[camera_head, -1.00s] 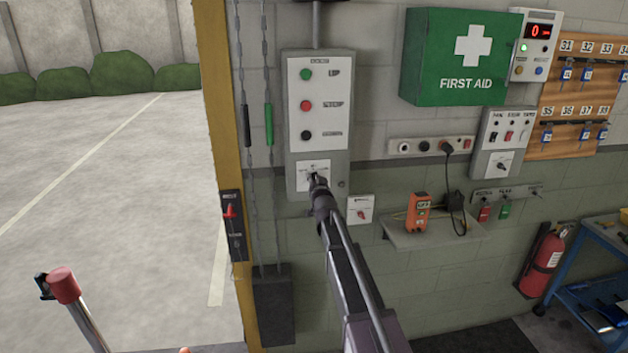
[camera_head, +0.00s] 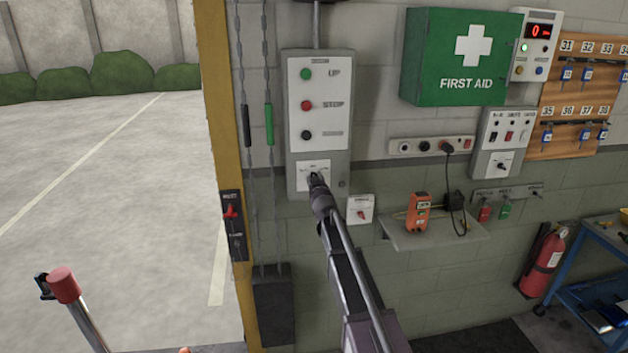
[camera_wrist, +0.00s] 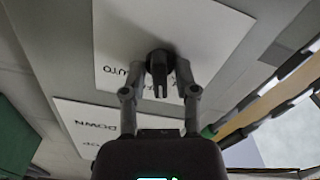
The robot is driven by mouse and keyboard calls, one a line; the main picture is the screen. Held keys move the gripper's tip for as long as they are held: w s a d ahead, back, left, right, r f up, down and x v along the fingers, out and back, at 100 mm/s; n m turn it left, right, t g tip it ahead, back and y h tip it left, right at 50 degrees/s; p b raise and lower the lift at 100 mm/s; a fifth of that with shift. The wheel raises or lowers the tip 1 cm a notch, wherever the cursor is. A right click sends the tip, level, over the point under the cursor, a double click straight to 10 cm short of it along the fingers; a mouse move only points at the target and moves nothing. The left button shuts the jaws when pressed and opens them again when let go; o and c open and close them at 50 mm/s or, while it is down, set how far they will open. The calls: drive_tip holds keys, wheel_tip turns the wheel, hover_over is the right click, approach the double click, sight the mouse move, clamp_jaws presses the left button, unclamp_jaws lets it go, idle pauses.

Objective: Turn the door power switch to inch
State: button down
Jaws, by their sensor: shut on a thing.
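The grey door control box (camera_head: 330,145) hangs on the wall beside the yellow post, with up, stop and down buttons. On its lower white plate (camera_head: 304,178) is a black rotary switch, mostly hidden behind my gripper (camera_head: 318,183) in the head view. In the wrist view my gripper (camera_wrist: 161,70) has its fingers on either side of the black switch knob (camera_wrist: 158,62), shut on it. The plate (camera_wrist: 225,35) appears upside down there, with AUTO partly readable beside the knob. Other plate lettering is hidden or too small, so the knob's setting is unclear.
A shelf with an orange handset (camera_head: 417,212) and a first aid box (camera_head: 460,57) are further right.

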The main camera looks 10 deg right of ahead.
drive_tip(key=n, duration=0.5)
drive_tip(key=shift+n, duration=0.4)
drive_tip(key=c, duration=0.7)
unclamp_jaws()
drive_tip(key=s, duration=1.2)
